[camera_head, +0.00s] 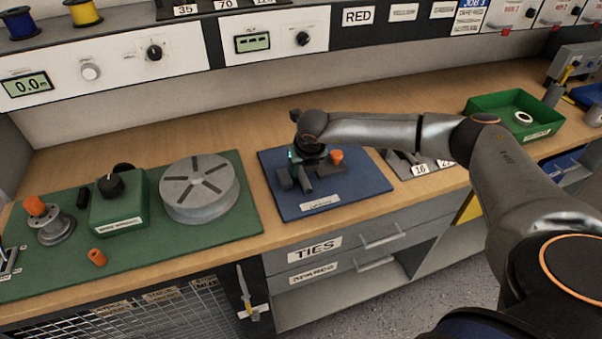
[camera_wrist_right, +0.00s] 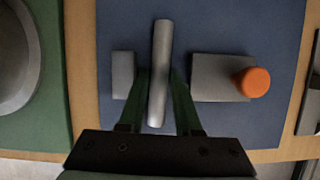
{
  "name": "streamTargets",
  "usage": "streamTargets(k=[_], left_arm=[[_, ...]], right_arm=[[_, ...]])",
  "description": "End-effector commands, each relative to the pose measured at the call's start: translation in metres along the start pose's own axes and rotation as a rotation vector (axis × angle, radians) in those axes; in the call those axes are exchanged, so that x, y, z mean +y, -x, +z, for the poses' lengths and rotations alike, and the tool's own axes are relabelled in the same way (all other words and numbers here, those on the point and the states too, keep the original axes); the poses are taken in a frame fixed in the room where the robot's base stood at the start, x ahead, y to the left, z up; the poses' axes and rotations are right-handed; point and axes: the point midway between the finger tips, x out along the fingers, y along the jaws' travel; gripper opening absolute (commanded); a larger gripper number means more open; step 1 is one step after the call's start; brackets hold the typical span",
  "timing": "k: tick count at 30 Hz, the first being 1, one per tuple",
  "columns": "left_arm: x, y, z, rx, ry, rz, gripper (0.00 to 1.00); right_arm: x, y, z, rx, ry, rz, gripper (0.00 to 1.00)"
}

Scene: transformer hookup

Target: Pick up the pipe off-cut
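The pipe off-cut looks to be the plain grey cylinder (camera_wrist_right: 160,70) in the right wrist view, over the blue mat. In the head view it shows as a short grey tube (camera_head: 307,183) below my right gripper (camera_head: 306,158). In the right wrist view the two dark green fingers of my right gripper (camera_wrist_right: 161,85) stand one on each side of the tube, very close to it. I cannot tell whether they press on it, or whether the tube rests on something. My left gripper is out of view.
The blue mat (camera_head: 350,197) also carries grey blocks and an orange-capped part (camera_head: 337,156). To the left, a green mat (camera_head: 240,222) holds a grey slotted disc (camera_head: 198,187) and a green box (camera_head: 120,205). A green tray (camera_head: 485,103) stands at the right.

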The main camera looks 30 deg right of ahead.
Motion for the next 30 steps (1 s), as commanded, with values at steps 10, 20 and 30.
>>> streamTargets(k=[10, 20, 30], left_arm=[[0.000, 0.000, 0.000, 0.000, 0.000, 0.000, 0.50], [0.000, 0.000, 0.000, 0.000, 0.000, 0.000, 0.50], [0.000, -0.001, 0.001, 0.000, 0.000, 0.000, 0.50]], right_arm=[[0.000, 0.000, 0.000, 0.000, -0.001, 0.000, 0.00], [0.000, 0.001, 0.001, -0.001, -0.001, 0.000, 0.00], [0.000, 0.015, 0.007, -0.004, -0.002, 0.002, 0.00]])
